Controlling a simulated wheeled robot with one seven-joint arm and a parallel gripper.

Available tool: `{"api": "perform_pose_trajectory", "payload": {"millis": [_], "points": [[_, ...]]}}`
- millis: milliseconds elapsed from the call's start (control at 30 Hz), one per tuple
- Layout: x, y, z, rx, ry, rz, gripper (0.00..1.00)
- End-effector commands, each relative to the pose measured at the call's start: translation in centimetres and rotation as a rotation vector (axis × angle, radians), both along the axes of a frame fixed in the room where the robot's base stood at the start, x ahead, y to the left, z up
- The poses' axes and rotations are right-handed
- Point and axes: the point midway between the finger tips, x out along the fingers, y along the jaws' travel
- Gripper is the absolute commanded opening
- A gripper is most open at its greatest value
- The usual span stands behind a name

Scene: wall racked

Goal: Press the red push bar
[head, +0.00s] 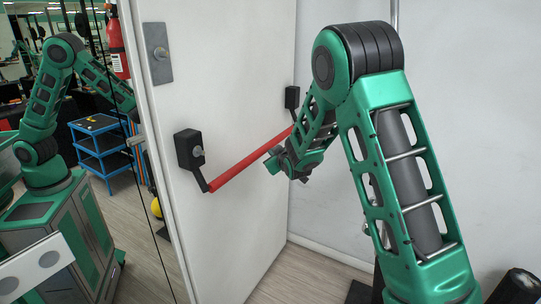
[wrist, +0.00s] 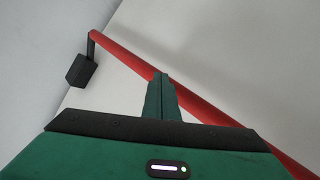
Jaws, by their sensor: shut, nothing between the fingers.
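The red push bar (head: 240,168) runs across a white door (head: 225,70) between two black end brackets, the near one (head: 188,150) at the left and the far one at the right. My gripper (head: 272,160) is shut and empty, beside the bar toward its far half. In the wrist view my closed fingertips (wrist: 160,78) overlap the edge of the red bar (wrist: 190,95), which slants from upper left to lower right. The far bracket (wrist: 82,70) shows at the left there. I cannot tell whether the fingertips touch the bar.
A white wall (head: 350,210) meets the door's far side. A mirror-like panel at the left shows a green robot (head: 45,150) and a blue shelf cart (head: 100,150). Bare floor (head: 300,275) lies below the bar.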

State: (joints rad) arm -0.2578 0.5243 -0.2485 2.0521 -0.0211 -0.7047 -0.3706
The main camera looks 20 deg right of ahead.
Motion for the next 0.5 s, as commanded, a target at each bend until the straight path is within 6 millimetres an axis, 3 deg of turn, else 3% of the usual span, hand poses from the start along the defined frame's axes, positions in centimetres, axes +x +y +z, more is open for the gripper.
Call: {"api": "perform_pose_trajectory", "payload": {"millis": [500], "points": [[-1.6,-1.5,0.0,0.001,0.000,0.000,0.00]]}}
